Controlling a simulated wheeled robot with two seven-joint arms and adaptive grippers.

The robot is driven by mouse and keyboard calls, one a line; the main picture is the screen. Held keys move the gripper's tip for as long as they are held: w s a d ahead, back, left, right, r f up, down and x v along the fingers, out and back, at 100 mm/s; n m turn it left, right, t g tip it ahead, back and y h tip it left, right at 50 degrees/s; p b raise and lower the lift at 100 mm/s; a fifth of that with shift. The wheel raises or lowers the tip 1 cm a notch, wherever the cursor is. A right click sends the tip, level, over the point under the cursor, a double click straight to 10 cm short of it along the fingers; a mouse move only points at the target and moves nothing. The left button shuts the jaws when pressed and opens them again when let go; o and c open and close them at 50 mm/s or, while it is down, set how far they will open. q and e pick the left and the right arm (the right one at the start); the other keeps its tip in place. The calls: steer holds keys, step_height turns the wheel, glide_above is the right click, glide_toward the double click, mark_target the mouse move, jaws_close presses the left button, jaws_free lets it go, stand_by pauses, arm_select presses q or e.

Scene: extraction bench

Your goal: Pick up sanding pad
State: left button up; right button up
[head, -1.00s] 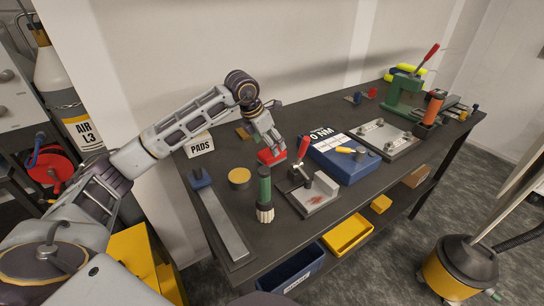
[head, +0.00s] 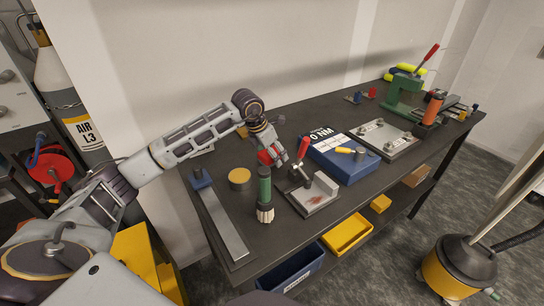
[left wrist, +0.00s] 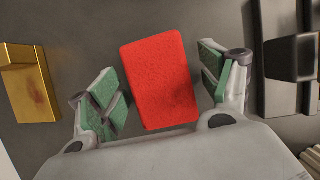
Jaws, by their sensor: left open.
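The red sanding pad (left wrist: 160,80) is a slab on the dark bench top. In the left wrist view it lies between the two green-padded fingers of my open left gripper (left wrist: 160,95). A gap shows between the pad and the fingers on both sides, so they do not grip it. In the head view the left gripper (head: 275,158) is above the pad (head: 264,158) and partly hides it. The height left between fingers and pad is hard to tell. My right gripper is not in view.
A clamp with a red handle (head: 304,150) and steel base stands close right of the gripper. A blue box (head: 345,165) lies further right. A brass-coloured block (left wrist: 28,85) lies left.

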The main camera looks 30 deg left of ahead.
arm_select(q)
steer(key=shift+c, duration=0.3)
steer(key=c, duration=0.9)
steer(key=shift+r, duration=0.1)
steer(key=shift+c, duration=0.3)
step_height(320, 180, up, 9)
steer(key=shift+f, duration=0.2)
steer(key=shift+r, duration=0.65)
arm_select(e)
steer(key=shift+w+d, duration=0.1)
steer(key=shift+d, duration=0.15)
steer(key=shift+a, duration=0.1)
